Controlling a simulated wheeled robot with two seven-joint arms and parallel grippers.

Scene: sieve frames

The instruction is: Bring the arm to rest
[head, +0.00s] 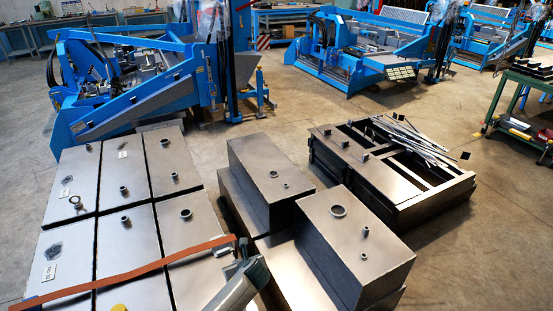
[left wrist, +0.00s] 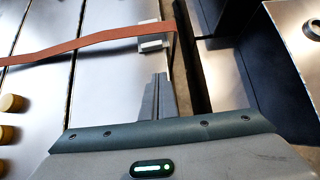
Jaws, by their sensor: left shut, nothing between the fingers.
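My left gripper (head: 243,245) is at the bottom centre of the head view, at the right edge of the grey metal panels (head: 125,230). In the left wrist view its narrow dark fingers (left wrist: 160,80) are together with nothing between them. They point at a small pale block (left wrist: 152,38) on the panel edge and look a little short of it. An orange-brown strap (head: 130,272) runs across the panels to this corner; it also shows in the left wrist view (left wrist: 90,42). My right gripper is in neither view.
Stepped metal boxes (head: 270,170) with round collars stand right of my gripper, across a dark gap. A dark frame (head: 440,185) with loose metal strips lies beyond. Blue machines (head: 150,85) stand at the back. Yellow-brown caps (left wrist: 10,103) sit at left in the wrist view.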

